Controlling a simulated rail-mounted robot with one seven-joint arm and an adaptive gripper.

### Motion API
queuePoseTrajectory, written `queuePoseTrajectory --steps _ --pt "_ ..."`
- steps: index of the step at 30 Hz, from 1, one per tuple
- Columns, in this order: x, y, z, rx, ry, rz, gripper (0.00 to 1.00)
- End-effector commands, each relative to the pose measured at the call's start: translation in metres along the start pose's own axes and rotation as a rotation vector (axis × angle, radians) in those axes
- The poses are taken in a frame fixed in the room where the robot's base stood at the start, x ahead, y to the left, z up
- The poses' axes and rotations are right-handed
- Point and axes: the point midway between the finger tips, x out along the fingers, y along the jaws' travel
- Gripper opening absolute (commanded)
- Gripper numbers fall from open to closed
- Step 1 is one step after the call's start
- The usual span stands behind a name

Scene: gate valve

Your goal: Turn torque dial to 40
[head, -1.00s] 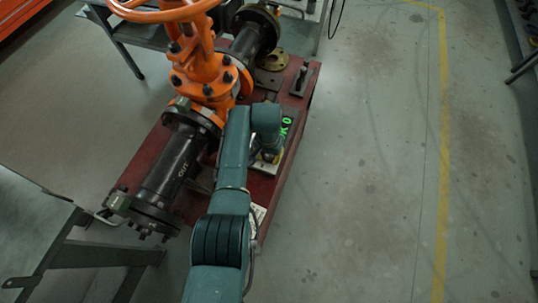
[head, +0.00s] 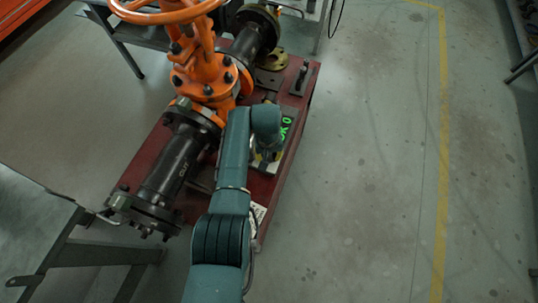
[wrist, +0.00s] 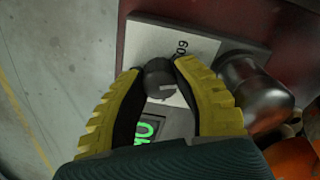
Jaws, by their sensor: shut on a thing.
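The torque dial (wrist: 160,82) is a small dark round knob with a pale pointer mark on its top, in the wrist view. It stands on a light grey plate (wrist: 150,45). My gripper (wrist: 158,70) has its two yellow-backed, dark-padded fingers closed on the dial from both sides. A printed number that looks like 60 shows upside down on the plate beyond the dial. Other scale numbers are hidden by the fingers. A green lit display (wrist: 147,130) is partly covered near the wrist; it also shows in the head view (head: 286,130). In the head view my arm hides the dial.
An orange gate valve (head: 205,75) with a handwheel stands on a dark red base (head: 275,190), joined to black flanged pipes (head: 172,165). A rounded dark metal part (wrist: 255,85) lies close right of the fingers in the wrist view. Open floor (head: 370,180) lies right of the base.

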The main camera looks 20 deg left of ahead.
Motion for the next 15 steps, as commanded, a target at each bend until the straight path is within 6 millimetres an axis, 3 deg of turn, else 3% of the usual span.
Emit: queuePoseTrajectory --steps 7,8,9,12,15 --pt "0.0020 -0.0004 0.0011 0.001 -0.002 -0.001 0.00" --pt "0.0020 -0.0004 0.0011 0.001 -0.002 -0.001 0.35" --pt "0.0019 -0.0004 0.0010 0.001 -0.002 -0.001 0.42" --pt "0.0015 -0.0003 0.0008 0.001 -0.002 -0.001 0.60" --pt "0.0011 -0.0002 0.0005 0.001 -0.001 -0.001 0.60"
